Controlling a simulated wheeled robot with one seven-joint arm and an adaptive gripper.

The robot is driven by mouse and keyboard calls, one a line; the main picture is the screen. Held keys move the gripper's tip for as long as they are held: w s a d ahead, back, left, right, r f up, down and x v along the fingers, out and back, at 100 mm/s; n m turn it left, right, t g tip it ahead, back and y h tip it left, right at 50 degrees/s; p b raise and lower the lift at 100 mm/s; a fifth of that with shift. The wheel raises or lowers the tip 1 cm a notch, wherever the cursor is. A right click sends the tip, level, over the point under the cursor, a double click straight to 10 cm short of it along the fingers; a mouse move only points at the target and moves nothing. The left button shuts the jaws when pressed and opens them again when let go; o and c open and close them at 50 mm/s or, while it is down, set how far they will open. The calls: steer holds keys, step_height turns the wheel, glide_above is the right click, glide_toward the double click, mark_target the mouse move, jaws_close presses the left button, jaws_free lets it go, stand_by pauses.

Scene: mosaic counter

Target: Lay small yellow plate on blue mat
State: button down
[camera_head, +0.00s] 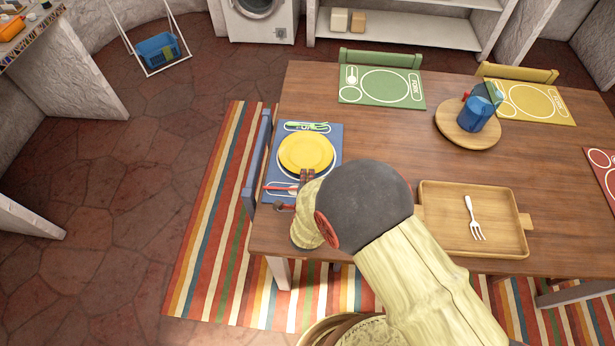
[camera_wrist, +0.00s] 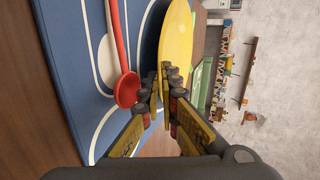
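The small yellow plate (camera_head: 306,151) is over the blue mat (camera_head: 273,176) at the table's left end. In the wrist view the plate (camera_wrist: 178,42) is seen nearly edge-on, beside the surface of the mat (camera_wrist: 70,50). My gripper (camera_head: 306,176) is at the plate's near edge. In the wrist view its fingertips (camera_wrist: 161,78) are close together with the plate's rim between them. Whether the plate touches the mat or is slightly above it cannot be told.
A red spoon (camera_wrist: 126,88) lies on the mat, close to my fingers. A green utensil (camera_head: 306,126) lies at its far edge. A wooden tray (camera_head: 440,242) with a white fork (camera_head: 474,218) and a round board (camera_head: 452,130) with a blue pitcher (camera_head: 476,113) stand to the right.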

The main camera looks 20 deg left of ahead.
steer(key=c, duration=2.6)
jaws_free()
steer(key=shift+f, duration=0.1)
steer(key=shift+o, duration=1.4)
